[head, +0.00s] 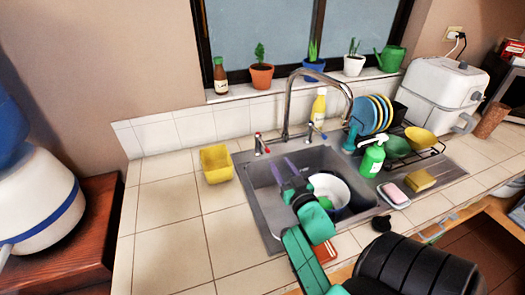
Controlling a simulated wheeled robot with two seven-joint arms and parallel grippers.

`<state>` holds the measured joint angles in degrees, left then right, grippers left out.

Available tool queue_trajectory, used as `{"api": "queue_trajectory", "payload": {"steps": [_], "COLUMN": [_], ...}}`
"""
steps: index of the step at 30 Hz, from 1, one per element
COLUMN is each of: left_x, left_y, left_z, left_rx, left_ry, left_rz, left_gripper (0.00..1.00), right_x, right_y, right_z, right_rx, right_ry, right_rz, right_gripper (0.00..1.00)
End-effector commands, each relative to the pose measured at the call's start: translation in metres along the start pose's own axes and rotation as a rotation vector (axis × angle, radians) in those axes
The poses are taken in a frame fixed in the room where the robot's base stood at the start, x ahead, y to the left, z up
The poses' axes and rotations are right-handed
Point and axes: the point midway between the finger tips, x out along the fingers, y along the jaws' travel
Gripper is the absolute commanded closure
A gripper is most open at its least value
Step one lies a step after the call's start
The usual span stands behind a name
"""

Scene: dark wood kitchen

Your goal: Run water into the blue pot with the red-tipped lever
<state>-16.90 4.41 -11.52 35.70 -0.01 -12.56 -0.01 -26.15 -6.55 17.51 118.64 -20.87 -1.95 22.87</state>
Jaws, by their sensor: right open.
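The pot (325,183), white inside with a dark blue outer side, sits in the grey sink basin (262,199), partly hidden by my right arm. The red-tipped lever (258,141) stands behind the basin, left of the tall curved faucet (287,103). A blue-tipped lever (316,130) is right of the faucet's base. No water stream is visible. My right gripper (283,168) has purple fingers, spread apart and empty. It is over the basin, left of the pot and in front of the red-tipped lever, apart from it. My left gripper is not in view.
A yellow container (216,164) stands left of the sink. The tiled counter (165,215) at left is clear.

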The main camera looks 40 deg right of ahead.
Motion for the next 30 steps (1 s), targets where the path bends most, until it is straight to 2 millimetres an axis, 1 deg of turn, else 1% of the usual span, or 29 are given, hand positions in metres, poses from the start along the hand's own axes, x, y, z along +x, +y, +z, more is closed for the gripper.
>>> {"api": "queue_trajectory", "payload": {"steps": [1, 3, 5, 8, 11, 14, 15, 21, 24, 27, 30], "left_x": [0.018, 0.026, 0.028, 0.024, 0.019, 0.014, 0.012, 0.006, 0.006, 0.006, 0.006], "left_y": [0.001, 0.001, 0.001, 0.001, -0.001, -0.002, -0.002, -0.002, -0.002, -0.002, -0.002], "left_z": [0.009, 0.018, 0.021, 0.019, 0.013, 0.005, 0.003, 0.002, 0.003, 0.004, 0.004], "left_rx": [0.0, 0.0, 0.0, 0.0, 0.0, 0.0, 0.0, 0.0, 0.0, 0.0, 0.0], "left_ry": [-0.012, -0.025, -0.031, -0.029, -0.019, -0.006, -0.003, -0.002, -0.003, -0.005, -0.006], "left_rz": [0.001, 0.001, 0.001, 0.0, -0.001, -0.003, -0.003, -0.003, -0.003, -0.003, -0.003], "left_gripper": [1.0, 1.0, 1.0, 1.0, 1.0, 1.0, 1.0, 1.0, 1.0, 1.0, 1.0], "right_x": [0.0, 0.0, 0.0, 0.006, 0.022, 0.047, 0.058, 0.111, 0.131, 0.142, 0.146], "right_y": [0.0, 0.0, 0.0, 0.0, -0.001, -0.001, 0.0, 0.0, 0.0, 0.0, 0.0], "right_z": [0.018, 0.026, 0.028, 0.025, 0.022, 0.021, 0.02, 0.021, 0.023, 0.024, 0.024], "right_rx": [0.0, 0.0, 0.0, 0.0, 0.0, 0.0, 0.0, 0.0, 0.001, 0.0, -0.001], "right_ry": [0.0, 0.0, 0.0, 0.002, 0.003, 0.004, 0.004, 0.002, 0.002, 0.0, -0.001], "right_rz": [0.0, 0.0, 0.0, -0.001, -0.001, -0.001, -0.001, 0.0, 0.0, 0.0, 0.0], "right_gripper": [0.53, 0.53, 0.53, 0.53, 0.53, 0.53, 0.53, 0.53, 0.53, 0.53, 0.53]}}
